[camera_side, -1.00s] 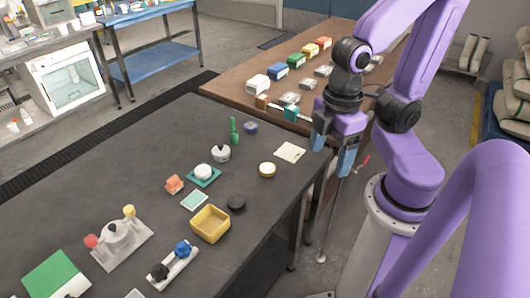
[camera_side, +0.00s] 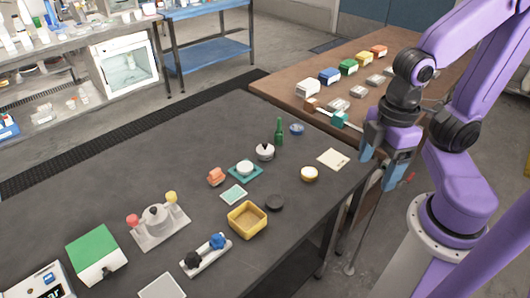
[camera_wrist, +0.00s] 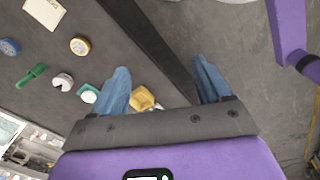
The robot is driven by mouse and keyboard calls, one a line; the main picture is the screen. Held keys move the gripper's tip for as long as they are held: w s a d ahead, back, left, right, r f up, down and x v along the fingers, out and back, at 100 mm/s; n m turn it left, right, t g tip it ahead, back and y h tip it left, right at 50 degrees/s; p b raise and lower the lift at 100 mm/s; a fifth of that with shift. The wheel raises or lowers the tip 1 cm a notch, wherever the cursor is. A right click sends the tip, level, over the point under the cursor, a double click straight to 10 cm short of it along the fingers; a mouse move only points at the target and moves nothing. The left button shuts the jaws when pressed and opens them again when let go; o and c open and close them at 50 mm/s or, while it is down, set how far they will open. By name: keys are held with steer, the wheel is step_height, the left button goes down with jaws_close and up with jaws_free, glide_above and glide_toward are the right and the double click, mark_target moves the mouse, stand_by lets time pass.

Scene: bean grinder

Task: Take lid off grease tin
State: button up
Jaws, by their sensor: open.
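A small round tin with a gold side and pale top (camera_side: 310,173) stands on the dark table near its right edge. It looks like the grease tin, with its top in place. It also shows in the wrist view (camera_wrist: 79,46), left of the fingers. A small blue round tin (camera_side: 297,129) stands farther back; I cannot rule it out as the grease tin. My gripper (camera_side: 380,168) is open and empty, pointing down beyond the table's right edge, to the right of the gold tin and apart from it. Its two blue fingers (camera_wrist: 162,72) are spread in the wrist view.
A cream card (camera_side: 333,159) lies between the gold tin and my gripper. A brown table (camera_side: 285,88) with several small boxes is behind.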

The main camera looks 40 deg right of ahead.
stand_by(0.3)
steer(key=shift+o, duration=1.4)
